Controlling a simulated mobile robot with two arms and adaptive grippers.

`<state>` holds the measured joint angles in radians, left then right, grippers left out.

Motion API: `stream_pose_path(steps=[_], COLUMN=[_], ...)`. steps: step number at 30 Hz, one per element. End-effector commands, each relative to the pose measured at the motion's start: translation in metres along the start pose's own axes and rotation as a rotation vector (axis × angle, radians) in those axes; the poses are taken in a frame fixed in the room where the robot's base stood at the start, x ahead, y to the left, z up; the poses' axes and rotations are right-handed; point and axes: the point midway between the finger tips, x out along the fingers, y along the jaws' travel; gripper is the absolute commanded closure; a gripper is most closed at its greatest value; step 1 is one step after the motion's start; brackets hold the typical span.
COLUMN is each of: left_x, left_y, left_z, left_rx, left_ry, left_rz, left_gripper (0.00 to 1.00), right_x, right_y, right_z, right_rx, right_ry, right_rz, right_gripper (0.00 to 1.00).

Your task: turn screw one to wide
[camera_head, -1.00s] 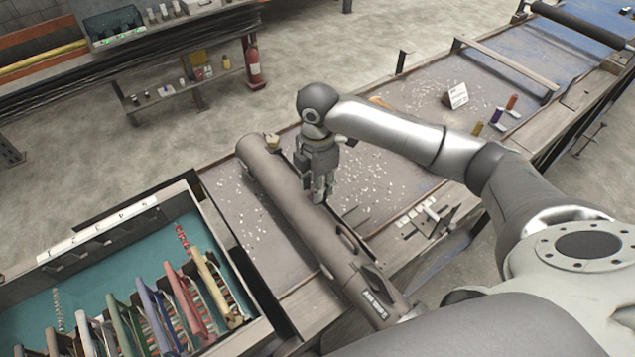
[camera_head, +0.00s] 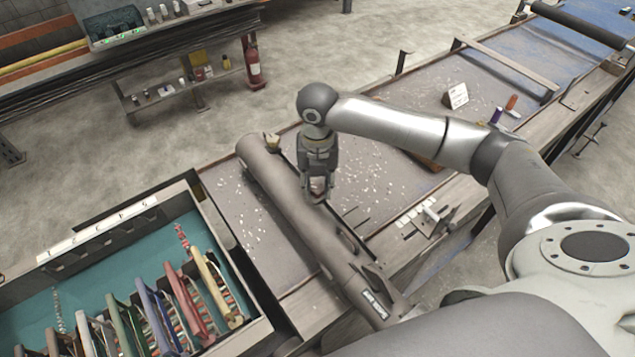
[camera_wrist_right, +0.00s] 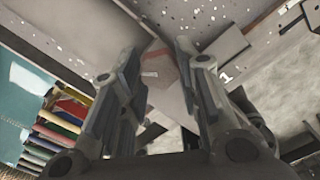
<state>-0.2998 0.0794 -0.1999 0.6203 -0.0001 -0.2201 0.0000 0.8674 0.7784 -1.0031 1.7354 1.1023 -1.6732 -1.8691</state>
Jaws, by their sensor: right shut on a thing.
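The long grey tube (camera_head: 290,203) lies slantwise across the worktable. My right gripper (camera_head: 318,197) points down over the tube's right side, about halfway along it. It is shut on a small reddish piece, which shows between the fingertips in the right wrist view (camera_wrist_right: 162,68); I take it for screw one, though the fingers hide much of it. A pale tag with a "1" (camera_wrist_right: 226,76) sits just right of the fingers in that view. My left gripper is not in view.
A teal-lined tray (camera_head: 238,331) with several coloured handled pieces stands left of the tube. Small tools and pale tags (camera_head: 418,216) lie to the right. A white card (camera_head: 457,96) and small coloured cylinders stand farther back. Pale flecks dot the tabletop.

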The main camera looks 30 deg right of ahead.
Motion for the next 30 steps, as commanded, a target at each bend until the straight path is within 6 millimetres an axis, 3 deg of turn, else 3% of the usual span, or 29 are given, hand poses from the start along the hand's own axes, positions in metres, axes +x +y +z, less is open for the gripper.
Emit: stream_pose_path(steps=[15,30], left_x=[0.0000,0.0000], left_y=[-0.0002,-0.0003], left_z=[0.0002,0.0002], left_rx=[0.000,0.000], left_ry=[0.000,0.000], left_rz=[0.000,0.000], left_gripper=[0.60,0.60], right_x=[-0.0008,-0.0006], right_y=[0.0003,0.0002], right_z=[0.0007,0.0006], right_rx=[-0.363,-0.446], right_ry=[-0.002,-0.002], right_rz=[0.001,0.001], right_gripper=[0.94,0.94])
